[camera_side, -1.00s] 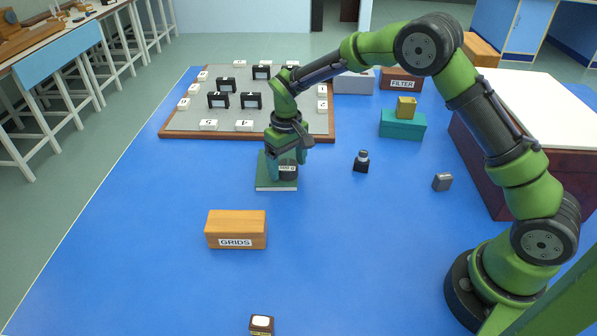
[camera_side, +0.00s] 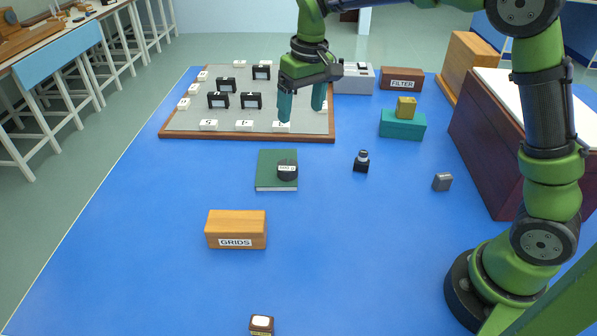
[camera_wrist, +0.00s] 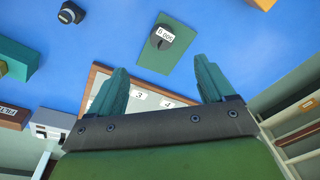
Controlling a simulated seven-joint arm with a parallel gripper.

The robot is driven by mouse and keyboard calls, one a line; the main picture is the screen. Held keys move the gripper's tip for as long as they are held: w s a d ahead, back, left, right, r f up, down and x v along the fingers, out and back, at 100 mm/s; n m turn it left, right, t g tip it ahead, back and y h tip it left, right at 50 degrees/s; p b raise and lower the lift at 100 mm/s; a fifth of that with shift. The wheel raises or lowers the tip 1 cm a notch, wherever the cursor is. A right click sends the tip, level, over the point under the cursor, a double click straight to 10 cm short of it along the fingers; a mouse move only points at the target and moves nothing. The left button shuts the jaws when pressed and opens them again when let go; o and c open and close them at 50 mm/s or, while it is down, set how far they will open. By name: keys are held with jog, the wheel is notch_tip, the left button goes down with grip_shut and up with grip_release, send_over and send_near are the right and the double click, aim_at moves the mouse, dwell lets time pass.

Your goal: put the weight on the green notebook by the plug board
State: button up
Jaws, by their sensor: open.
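The weight (camera_side: 287,170) is a dark round disc with a white label. It lies on the right half of the green notebook (camera_side: 268,178), which is flat on the blue bench in front of the plug board (camera_side: 180,132). In the wrist view the weight (camera_wrist: 161,38) is on the notebook (camera_wrist: 178,60) near its left edge. My gripper (camera_side: 301,116) is open and empty, raised above and behind the notebook, clear of the weight. Its two teal fingers stand apart in the wrist view (camera_wrist: 166,78).
A wooden GRIDS box (camera_side: 236,229) stands in front of the notebook. A teal box (camera_side: 402,125) with a yellow block, and the FILTER box (camera_side: 401,79), stand behind. Blue bench between is clear.

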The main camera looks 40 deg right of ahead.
jog(key=s+d+r+m+t+y, duration=0.1)
jog(key=s+r+t, duration=0.15)
jog(key=s, duration=0.45)
jog(key=s+d+r+m+t, duration=0.1)
jog(key=s+r, duration=0.3)
jog(key=s, duration=0.2)
jog(key=s+f+m+t, duration=0.1)
jog(key=s+f+t, duration=0.1)
jog(key=s, duration=0.8)
jog(key=shift+d+f, duration=0.15)
jog(key=shift+d, duration=0.05)
